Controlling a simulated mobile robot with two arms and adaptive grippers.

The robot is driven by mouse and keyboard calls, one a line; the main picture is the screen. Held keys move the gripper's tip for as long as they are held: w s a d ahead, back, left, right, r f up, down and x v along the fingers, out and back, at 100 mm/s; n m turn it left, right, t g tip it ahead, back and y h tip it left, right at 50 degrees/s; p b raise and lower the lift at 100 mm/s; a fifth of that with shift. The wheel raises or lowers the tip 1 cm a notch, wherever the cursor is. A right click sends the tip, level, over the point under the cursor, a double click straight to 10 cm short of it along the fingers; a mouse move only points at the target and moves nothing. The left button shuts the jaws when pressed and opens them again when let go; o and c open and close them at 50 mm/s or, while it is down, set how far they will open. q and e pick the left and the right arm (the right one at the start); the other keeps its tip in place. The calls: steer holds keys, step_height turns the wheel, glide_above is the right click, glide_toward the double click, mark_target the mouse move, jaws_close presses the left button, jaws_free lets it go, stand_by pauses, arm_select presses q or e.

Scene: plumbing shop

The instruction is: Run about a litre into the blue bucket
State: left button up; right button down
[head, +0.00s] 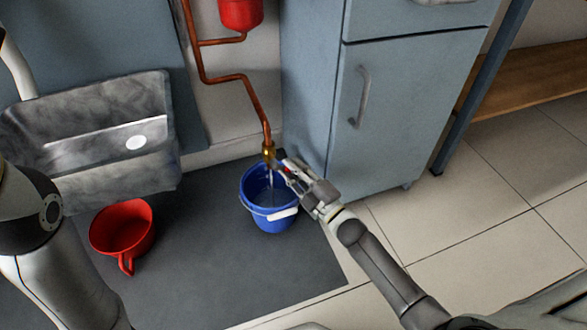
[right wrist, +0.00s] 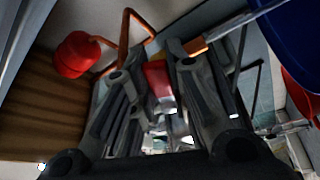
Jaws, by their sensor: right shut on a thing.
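The blue bucket (head: 254,206) stands upright on the dark mat below a brass tap (head: 268,151) at the end of a copper pipe. A thin, pale stream of water (head: 271,180) runs from the tap into the bucket. The water level inside is hard to make out. My right gripper (head: 284,168) is at the tap, just above the bucket's right rim, shut on the tap's red lever. In the right wrist view the red lever (right wrist: 157,78) shows between the fingers, and part of the blue bucket (right wrist: 292,35) is at the upper right. My left gripper is out of view.
A red container with a handle (head: 124,229) sits on the mat (head: 210,270), left of the bucket. A metal sink (head: 95,130) is behind it. A blue-grey cabinet (head: 400,110) stands right behind my right gripper. Tiled floor to the right is clear.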

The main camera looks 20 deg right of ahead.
steer(key=c, duration=1.4)
jaws_free()
steer(key=shift+v, duration=6.05)
